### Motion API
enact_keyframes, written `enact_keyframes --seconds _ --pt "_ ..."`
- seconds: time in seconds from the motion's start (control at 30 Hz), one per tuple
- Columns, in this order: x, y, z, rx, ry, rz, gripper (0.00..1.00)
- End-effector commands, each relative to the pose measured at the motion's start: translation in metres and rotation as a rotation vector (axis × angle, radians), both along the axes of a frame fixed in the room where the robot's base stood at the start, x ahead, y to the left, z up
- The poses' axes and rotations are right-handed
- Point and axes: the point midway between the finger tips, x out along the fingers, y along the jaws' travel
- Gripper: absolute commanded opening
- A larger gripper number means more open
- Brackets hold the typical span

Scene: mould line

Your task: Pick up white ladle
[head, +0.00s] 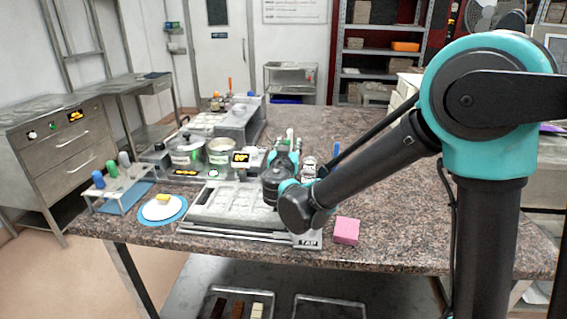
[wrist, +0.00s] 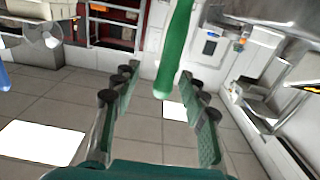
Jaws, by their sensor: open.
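I cannot clearly make out the white ladle in either view. In the head view, a small pale upright piece (head: 289,133) shows just behind my gripper (head: 283,156); I cannot tell whether it is part of the ladle. My gripper is over the work table, partly hidden by my own wrist. In the wrist view, its two fingers (wrist: 160,85) are spread apart. A green handle-like rod (wrist: 175,50) hangs down from the top of that view and appears between the fingers, with no clear contact.
On the granite table (head: 400,230) are two metal pots (head: 186,152) (head: 220,152), a grey mould tray (head: 222,206), a pink block (head: 346,230), a blue-rimmed plate (head: 177,211) and a rack (head: 122,188) with coloured handles. The table's right part is mostly clear.

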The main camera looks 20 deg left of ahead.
Motion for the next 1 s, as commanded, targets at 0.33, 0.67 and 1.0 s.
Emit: enact_keyframes --seconds 0.33,0.67,1.0 --pt "0.022 0.006 -0.001 0.000 0.000 -0.001 0.43" --pt "0.062 0.019 -0.005 0.000 0.000 0.000 0.43" --pt "0.065 0.020 -0.005 0.000 0.000 0.001 0.32"
